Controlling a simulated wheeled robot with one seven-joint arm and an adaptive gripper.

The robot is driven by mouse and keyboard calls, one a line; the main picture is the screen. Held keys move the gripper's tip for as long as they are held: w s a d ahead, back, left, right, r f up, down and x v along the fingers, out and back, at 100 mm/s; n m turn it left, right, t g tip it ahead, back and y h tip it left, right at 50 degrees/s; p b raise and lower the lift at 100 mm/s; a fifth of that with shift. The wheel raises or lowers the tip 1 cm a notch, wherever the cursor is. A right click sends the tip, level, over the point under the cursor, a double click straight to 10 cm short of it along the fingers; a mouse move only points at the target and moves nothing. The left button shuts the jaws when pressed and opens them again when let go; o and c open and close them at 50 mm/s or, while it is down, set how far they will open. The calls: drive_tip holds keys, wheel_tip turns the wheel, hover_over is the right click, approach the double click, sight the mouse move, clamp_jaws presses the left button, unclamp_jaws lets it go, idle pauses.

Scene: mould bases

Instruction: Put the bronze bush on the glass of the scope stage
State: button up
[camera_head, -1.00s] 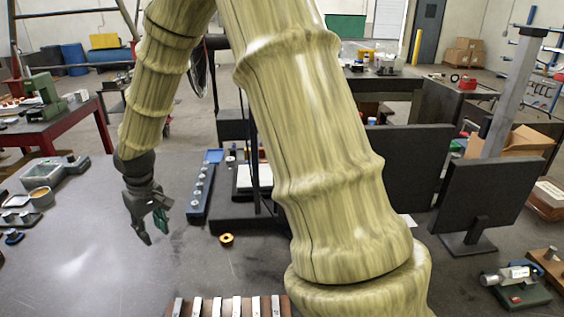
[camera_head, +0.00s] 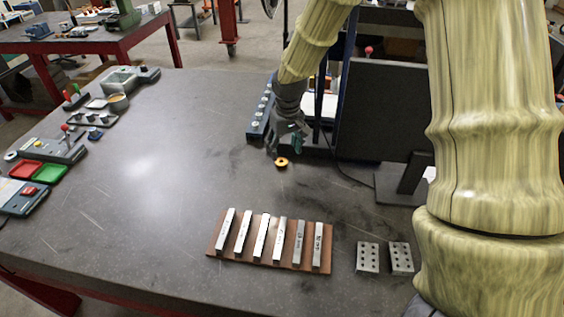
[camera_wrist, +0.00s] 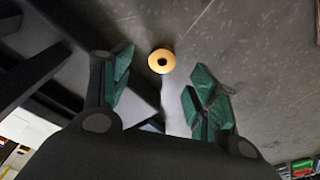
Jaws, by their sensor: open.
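The bronze bush (camera_head: 281,163), a small gold-orange ring with a dark hole, lies flat on the dark grey bench. It also shows in the wrist view (camera_wrist: 163,69), just beyond the gap between the fingertips. My gripper (camera_head: 284,148) is open and empty, pointing down close to the bush. In the wrist view its green-padded fingers (camera_wrist: 161,75) are spread apart, with no visible contact with the bush. A white flat plate (camera_head: 323,106) on a black base stands behind my gripper. It looks like the scope stage, partly hidden by dark posts and my arm.
A blue rack (camera_head: 258,118) with several round pieces stands left of my gripper. A black monitor (camera_head: 385,110) stands to the right. A brown board (camera_head: 255,259) with several metal bars and two drilled blocks (camera_head: 369,257) lie in front. The bench's middle left is clear.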

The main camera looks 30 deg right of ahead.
sight(282, 159)
drive_tip(key=shift+w+a+f+p, duration=0.1)
drive_tip(key=shift+w+f+p, duration=0.15)
drive_tip(key=shift+f+p, duration=0.4)
drive_tip(key=shift+w+a+f+p, duration=0.1)
drive_tip(key=shift+w+f+p, duration=0.15)
drive_tip(key=shift+f, duration=0.7)
drive_tip(key=shift+w+f+p, duration=0.1)
drive_tip(key=shift+f+p, duration=0.35)
drive_tip(key=shift+f, duration=0.85)
clamp_jaws()
drive_tip(key=shift+r, duration=0.15)
